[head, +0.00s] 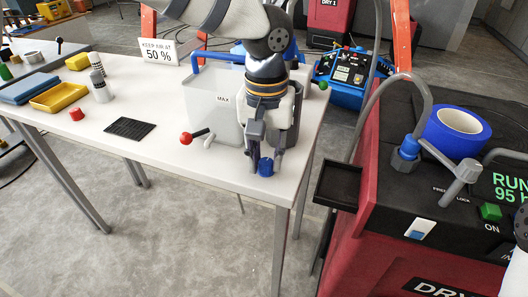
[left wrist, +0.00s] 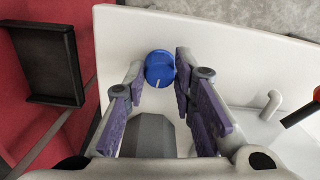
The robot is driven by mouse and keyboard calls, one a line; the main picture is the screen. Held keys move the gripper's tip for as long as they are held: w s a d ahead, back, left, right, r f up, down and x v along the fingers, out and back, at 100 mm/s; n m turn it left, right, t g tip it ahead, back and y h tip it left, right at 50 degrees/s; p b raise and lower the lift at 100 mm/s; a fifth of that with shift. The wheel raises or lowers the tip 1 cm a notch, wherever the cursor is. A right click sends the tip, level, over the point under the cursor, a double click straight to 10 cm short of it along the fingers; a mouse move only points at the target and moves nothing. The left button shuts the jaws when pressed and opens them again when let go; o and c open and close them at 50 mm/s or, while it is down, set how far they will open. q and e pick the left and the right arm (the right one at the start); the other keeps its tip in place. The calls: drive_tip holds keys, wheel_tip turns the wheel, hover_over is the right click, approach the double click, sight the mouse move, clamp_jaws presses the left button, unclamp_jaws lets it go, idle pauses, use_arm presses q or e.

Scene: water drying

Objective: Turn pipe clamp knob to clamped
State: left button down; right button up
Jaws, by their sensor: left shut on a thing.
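A blue knob (head: 265,167) sits at the front right corner of the white table. In the left wrist view the round blue knob (left wrist: 159,63) has a short white mark on its near face. My left gripper (head: 264,150) points down from above, with its fingertips at the knob. In the left wrist view the two fingers (left wrist: 160,75) stand on either side of the knob, shut on it. The pipe clamp's body is not clearly visible. My right gripper is not in view.
A clear tank (head: 214,105) stands close behind my left gripper. A red-tipped lever (head: 187,138) lies to its left. A red machine (head: 370,240) with a black tray (head: 338,186) is on the right. The white table (head: 215,172) is bare along its front edge.

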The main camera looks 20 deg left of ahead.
use_arm(q)
drive_tip(key=m+p, duration=0.2)
drive_tip(key=shift+r+m, duration=0.3)
drive_tip(key=shift+r, duration=0.1)
drive_tip(key=shift+f+m, duration=0.1)
drive_tip(key=shift+m, duration=0.3)
drive_tip(key=m, duration=0.2)
drive_tip(key=shift+f+m, duration=0.15)
drive_tip(key=shift+m, duration=0.15)
drive_tip(key=m, duration=0.3)
drive_tip(key=shift+m+p, duration=0.3)
drive_tip(key=shift+m, duration=0.1)
drive_tip(key=m, duration=0.3)
drive_tip(key=shift+a+f, duration=0.1)
drive_tip(key=shift+m, duration=1.8)
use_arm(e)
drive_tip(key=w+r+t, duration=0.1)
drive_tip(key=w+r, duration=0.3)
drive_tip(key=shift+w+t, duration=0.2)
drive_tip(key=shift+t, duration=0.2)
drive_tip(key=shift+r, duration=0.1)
use_arm(q)
drive_tip(key=c, duration=1.3)
unclamp_jaws()
drive_tip(key=shift+c, duration=0.2)
